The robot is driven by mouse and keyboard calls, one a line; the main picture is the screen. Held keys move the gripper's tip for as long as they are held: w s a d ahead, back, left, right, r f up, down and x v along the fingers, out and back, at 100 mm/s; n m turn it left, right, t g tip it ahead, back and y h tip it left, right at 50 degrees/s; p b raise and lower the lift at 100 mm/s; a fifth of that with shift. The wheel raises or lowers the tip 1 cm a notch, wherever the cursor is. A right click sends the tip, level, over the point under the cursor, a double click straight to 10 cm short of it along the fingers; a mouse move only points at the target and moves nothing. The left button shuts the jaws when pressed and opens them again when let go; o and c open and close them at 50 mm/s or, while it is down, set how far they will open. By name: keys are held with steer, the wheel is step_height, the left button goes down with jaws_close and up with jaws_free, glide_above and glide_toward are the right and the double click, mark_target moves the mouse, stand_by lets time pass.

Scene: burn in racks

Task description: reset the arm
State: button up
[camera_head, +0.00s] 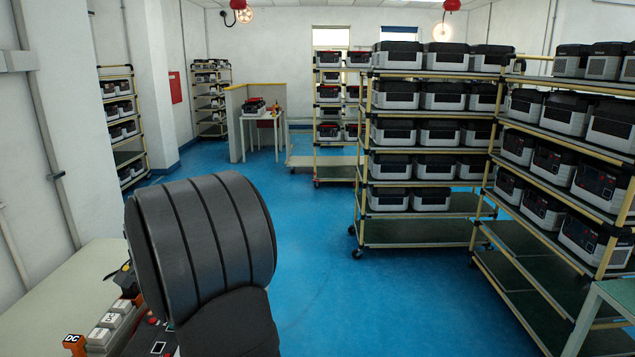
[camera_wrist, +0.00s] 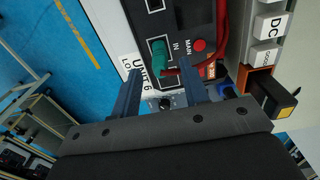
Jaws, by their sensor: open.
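In the wrist view my gripper (camera_wrist: 188,78) is open, its dark blue-grey fingers apart over a black-and-white panel labelled UNIT 6 (camera_wrist: 147,73). I see nothing clearly held between the fingers. A green plug (camera_wrist: 159,54) sits at the panel's IN socket, close to the fingertips; I cannot tell how far in it is. A red cable lies beside it, near a red MAIN button (camera_wrist: 199,45). In the head view my dark arm fills the lower left and hides the gripper and most of the panel.
Racks of power units (camera_head: 420,235) fill the right and back. Blue floor (camera_head: 330,290) lies open between the bench and the racks.

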steer(key=shift+r, duration=2.15)
steer(key=o, duration=1.3)
steer(key=s+a+r+n, duration=0.1)
steer(key=s+a+n, duration=0.2)
steer(key=s+n, duration=0.45)
steer(key=s+a+r+n+h, duration=0.15)
steer(key=s+n, duration=0.25)
steer(key=s, duration=0.6)
steer(key=s+a+r+n, duration=0.2)
steer(key=s+a+n, duration=0.1)
steer(key=s+n, duration=0.4)
step_height(320, 180, down, 10)
steer(key=s, duration=0.1)
steer(key=shift+d, duration=0.4)
steer(key=shift+f+m, duration=0.1)
steer(key=shift+m, duration=0.15)
step_height(320, 180, up, 10)
steer(key=a, duration=0.1)
steer(key=shift+a, duration=0.15)
